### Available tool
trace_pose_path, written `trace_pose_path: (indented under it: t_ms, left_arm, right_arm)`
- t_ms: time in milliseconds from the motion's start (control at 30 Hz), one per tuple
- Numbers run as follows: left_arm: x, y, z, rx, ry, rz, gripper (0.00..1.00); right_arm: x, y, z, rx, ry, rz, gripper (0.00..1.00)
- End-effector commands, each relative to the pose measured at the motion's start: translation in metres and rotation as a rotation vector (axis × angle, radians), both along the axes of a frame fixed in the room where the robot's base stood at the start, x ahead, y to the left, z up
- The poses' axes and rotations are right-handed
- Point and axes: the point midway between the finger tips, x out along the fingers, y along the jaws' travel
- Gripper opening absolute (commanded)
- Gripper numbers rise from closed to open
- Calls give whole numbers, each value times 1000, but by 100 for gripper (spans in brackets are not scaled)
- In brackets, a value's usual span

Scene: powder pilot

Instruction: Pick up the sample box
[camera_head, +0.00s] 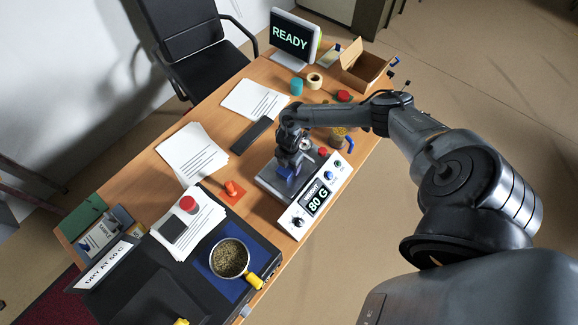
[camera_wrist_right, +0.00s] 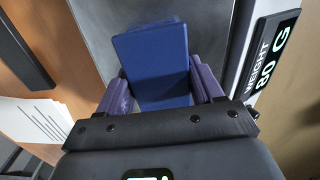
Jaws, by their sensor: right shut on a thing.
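My right gripper (camera_head: 287,168) is over the plate of the weighing scale (camera_head: 268,182). In the right wrist view its purple-padded fingers (camera_wrist_right: 161,88) are shut on the sides of a plain blue box (camera_wrist_right: 152,60), probably the sample box. The blue box (camera_head: 284,172) shows only in part in the head view; I cannot tell if it touches the plate. The scale's display (camera_head: 318,201) reads 80 G; it also shows in the wrist view (camera_wrist_right: 272,58). A small item labelled SAMPLE (camera_head: 99,237) stands at the table's left corner. My left gripper is not in view.
A pot of granules (camera_head: 229,258) with a yellow handle sits on a blue mat near the front. Papers (camera_head: 193,152), a dark keyboard-like bar (camera_head: 251,136), an orange piece (camera_head: 233,188), an open carton (camera_head: 363,68) and a READY monitor (camera_head: 292,40) occupy the wooden table.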

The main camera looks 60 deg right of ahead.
Motion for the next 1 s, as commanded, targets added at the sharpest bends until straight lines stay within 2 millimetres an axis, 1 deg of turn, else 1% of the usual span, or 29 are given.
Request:
trace_pose_path:
  t_ms: [167, 267, 367, 500, 600, 800, 1000]
  left_arm:
    - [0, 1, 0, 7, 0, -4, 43]
    - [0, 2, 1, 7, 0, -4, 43]
    - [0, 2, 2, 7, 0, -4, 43]
    - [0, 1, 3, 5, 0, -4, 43]
    - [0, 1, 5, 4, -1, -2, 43]
    - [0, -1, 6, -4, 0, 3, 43]
    - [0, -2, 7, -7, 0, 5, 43]
  right_arm:
    - [0, -1, 4, 0, -1, -1, 27]
    - [1, -1, 11, 0, -2, 0, 27]
    - [1, -1, 22, 0, -3, 1, 27]
    - [-2, -2, 46, -2, -3, 2, 27]
    - [-26, -10, 56, -6, 4, 3, 27]
    - [-65, -23, 80, -5, 4, 2, 27]
    - [-91, -31, 98, -4, 2, 3, 27]
